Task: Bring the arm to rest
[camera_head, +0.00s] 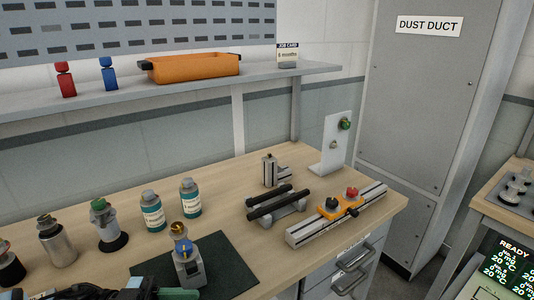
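A dark mechanical part (85,293) with a green bar at its right end shows at the bottom left edge. It looks like the end of my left arm, but it is mostly cut off, so I cannot tell whether its fingers are open or shut. It lies low in the picture, in front of the dark mat (228,272) on the wooden bench (222,232). My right arm and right gripper are not in view.
A grey fitting (188,268) stands on the mat. A metal rail (310,230) with an orange carriage (338,209) lies at right. An orange tray (195,69) sits on the shelf.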

